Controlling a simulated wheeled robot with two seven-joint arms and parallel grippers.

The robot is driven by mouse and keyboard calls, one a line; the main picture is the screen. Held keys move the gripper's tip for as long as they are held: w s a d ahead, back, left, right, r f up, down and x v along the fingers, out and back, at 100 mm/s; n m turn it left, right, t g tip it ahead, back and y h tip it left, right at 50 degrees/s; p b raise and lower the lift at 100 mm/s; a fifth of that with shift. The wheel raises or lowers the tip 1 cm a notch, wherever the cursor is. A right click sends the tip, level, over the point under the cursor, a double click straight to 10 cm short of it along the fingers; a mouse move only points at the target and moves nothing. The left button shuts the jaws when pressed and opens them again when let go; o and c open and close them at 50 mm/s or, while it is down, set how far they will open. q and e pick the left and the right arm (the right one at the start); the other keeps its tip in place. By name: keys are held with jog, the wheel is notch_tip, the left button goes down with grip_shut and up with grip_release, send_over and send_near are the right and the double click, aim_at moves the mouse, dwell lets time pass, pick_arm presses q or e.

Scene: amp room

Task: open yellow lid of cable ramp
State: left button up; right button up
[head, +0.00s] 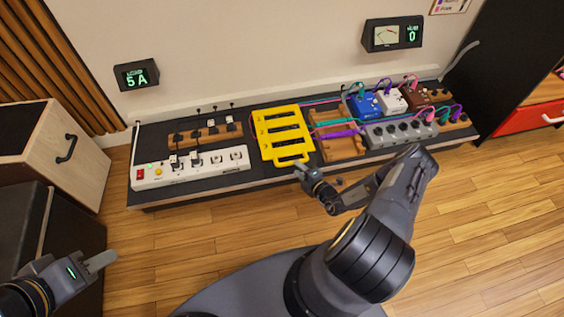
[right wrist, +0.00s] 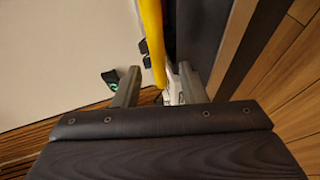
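The yellow lid (head: 265,142) is a slotted frame with a loop handle (head: 292,160) at its near edge. It looks closed, lying over the cable ramp on the dark platform. My right gripper (head: 298,169) is right at the handle. In the right wrist view the two fingers of my right gripper (right wrist: 158,88) stand apart, and the yellow lid (right wrist: 151,35) shows edge-on as a bar in the gap between them. Contact cannot be told. My left gripper (head: 98,262) is at the lower left, away from the platform; its finger gap is not visible.
A white power strip (head: 190,168) with switches and plugs lies left of the lid. A wooden slotted block (head: 342,146) with colored cables and several pedals (head: 366,105) are to the right. The dark platform (head: 150,196) stands against the wall.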

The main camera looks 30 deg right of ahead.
jog(key=b+x, duration=0.2)
jog(key=x, duration=0.5)
jog(key=shift+r, duration=0.1)
grip_shut()
